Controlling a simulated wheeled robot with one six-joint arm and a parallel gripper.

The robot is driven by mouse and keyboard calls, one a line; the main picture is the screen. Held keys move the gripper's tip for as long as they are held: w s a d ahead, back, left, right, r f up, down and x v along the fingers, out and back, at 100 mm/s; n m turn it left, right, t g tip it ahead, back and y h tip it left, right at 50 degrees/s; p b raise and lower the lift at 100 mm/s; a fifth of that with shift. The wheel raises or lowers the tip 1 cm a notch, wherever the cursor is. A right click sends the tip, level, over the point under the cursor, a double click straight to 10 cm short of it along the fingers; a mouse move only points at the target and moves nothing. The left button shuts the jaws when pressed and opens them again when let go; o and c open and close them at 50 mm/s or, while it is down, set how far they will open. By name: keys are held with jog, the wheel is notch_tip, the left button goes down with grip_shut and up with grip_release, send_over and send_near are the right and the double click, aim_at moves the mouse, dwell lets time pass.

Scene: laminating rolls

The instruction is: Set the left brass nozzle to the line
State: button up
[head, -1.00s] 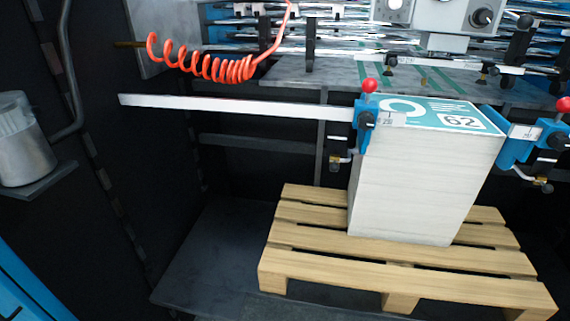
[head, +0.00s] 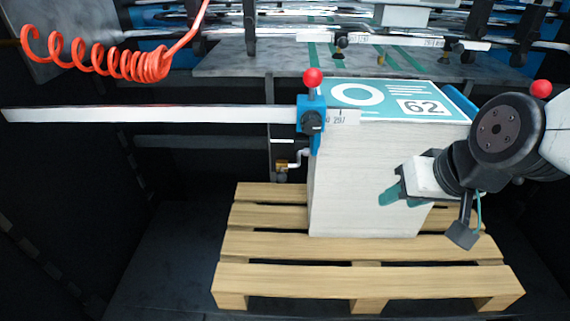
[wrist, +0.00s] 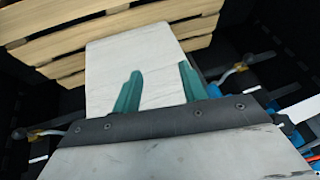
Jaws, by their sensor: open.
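The left brass nozzle (head: 281,167) is a small brass piece on a bent pipe, below the left blue clamp (head: 312,118) and beside the paper stack's left side. In the wrist view, where the pallet is at the top, a brass piece shows at each side; the one on the right (wrist: 233,73), on the white bar's side, appears to be the left nozzle. My gripper (head: 390,196) has teal fingers, is open and is in front of the stack's right part. Its spread fingers also show in the wrist view (wrist: 160,71), with nothing held. I cannot make out the line.
The tall paper stack (head: 355,190) stands on a wooden pallet (head: 260,245). A long white bar (head: 150,114) runs left from the blue clamp. An orange coiled hose (head: 110,60) hangs at upper left. The dark space left of the stack, below the bar, looks free.

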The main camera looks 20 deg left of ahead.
jog(key=w+a+f+n+t+y, duration=0.1)
jog(key=a+f, duration=0.3)
jog(key=a, duration=0.5)
jog(key=w+a+f+n+t+y, duration=0.1)
jog(key=a+f, duration=0.2)
jog(key=a, duration=0.5)
jog(key=t+h, duration=0.1)
jog(key=t, duration=1)
send_near(282, 166)
jog(key=x, duration=0.3)
jog(key=shift+a+f+m, duration=0.2)
jog(key=shift+f+m, duration=0.1)
jog(key=x, duration=0.7)
jog(key=shift+w+d, duration=0.1)
jog(key=shift+w, duration=0.05)
